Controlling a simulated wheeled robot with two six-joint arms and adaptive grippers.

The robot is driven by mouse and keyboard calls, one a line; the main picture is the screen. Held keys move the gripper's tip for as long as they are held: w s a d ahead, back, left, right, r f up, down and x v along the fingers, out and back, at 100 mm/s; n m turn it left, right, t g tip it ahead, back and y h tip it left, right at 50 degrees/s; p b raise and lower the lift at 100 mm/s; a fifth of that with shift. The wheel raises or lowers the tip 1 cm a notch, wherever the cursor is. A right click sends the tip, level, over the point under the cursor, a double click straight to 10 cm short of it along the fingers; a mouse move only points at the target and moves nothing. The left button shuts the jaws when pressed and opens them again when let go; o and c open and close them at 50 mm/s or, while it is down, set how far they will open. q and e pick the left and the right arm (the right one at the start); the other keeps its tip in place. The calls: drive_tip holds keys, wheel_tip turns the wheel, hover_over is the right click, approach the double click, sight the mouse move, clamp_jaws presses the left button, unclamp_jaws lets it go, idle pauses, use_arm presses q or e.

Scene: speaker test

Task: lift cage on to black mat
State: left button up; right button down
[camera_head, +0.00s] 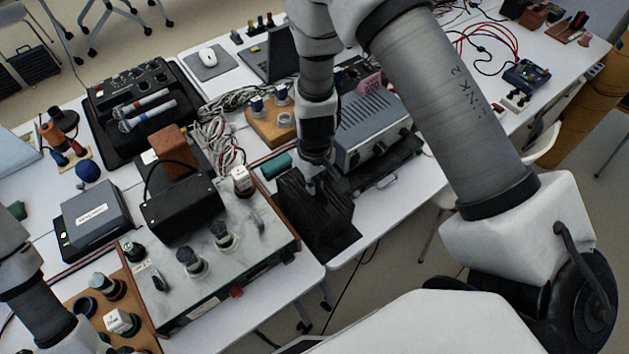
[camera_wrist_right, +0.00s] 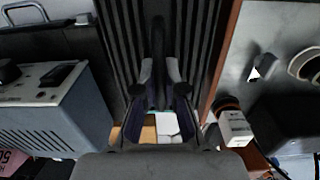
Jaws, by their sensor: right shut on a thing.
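A black ribbed, slatted object (camera_head: 322,226), which I take to be the cage, sits at the table's front edge in the middle. Its long ribs (camera_wrist_right: 195,35) fill the centre of the right wrist view. My right gripper (camera_head: 316,178) is over it, pointing down. In the right wrist view the fingers (camera_wrist_right: 158,75) are shut on a narrow black upright part of it. I cannot tell whether it is lifted off the table.
A grey amplifier box (camera_head: 372,128) stands close right of the cage, with a black handled case (camera_head: 400,165) by it. A wood-sided instrument panel (camera_head: 215,262) is close on the left. Cables (camera_head: 222,130) and a wooden block (camera_head: 268,128) lie behind.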

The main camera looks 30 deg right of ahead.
use_arm(q)
drive_tip(key=shift+f, duration=0.2)
use_arm(e)
drive_tip(key=shift+f, duration=0.15)
drive_tip(key=c, duration=1.2)
unclamp_jaws()
wheel_tip(320, 180, up, 12)
